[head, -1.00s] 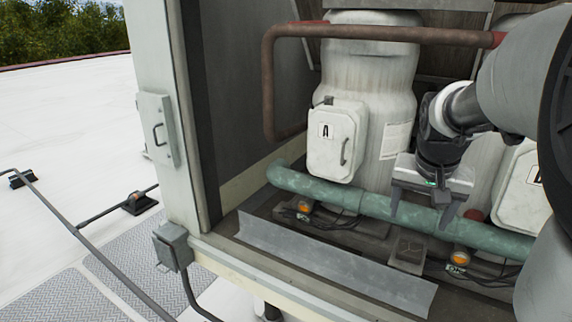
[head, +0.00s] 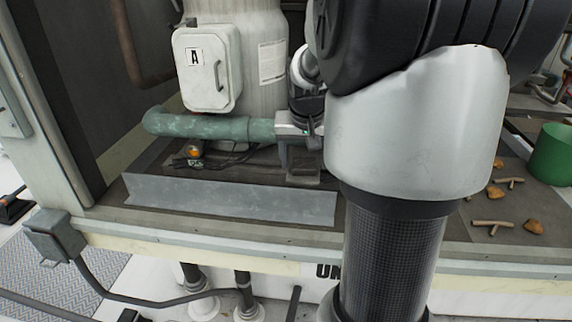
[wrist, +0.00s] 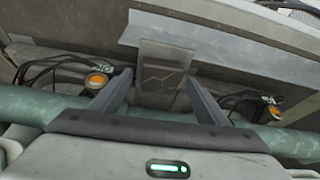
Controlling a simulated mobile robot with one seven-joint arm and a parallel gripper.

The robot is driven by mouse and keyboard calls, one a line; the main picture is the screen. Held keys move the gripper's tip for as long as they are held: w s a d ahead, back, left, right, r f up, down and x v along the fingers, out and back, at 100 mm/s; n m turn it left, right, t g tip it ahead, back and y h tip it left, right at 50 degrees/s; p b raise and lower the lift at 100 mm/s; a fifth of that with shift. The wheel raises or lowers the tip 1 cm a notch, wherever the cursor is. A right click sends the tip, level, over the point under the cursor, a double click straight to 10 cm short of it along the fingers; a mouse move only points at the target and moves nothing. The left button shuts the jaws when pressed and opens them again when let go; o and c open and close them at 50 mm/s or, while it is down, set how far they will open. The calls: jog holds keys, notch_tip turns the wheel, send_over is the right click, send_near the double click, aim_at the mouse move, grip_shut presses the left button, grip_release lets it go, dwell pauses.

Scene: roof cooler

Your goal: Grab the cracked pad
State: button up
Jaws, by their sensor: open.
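The cracked pad (wrist: 163,75) is a grey-brown block with crack lines on its face. It lies between the fingertips of my gripper (wrist: 160,84) in the wrist view, with a gap on each side. My gripper is open and holds nothing. In the head view the pad (head: 303,173) is partly hidden by my gripper and arm, and only one finger shows clearly. I cannot tell whether the fingertips are down beside the pad or still above it.
A teal pipe (head: 205,127) runs behind the pad, under my gripper. An angled metal strip (head: 230,199) stands in front. Orange lamps (wrist: 96,81) with cables sit on both sides. A white hatch (head: 207,68) is behind; a green bucket (head: 552,155) stands at the right.

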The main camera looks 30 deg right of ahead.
jog(key=shift+r, duration=0.1)
jog(key=c, duration=1.2)
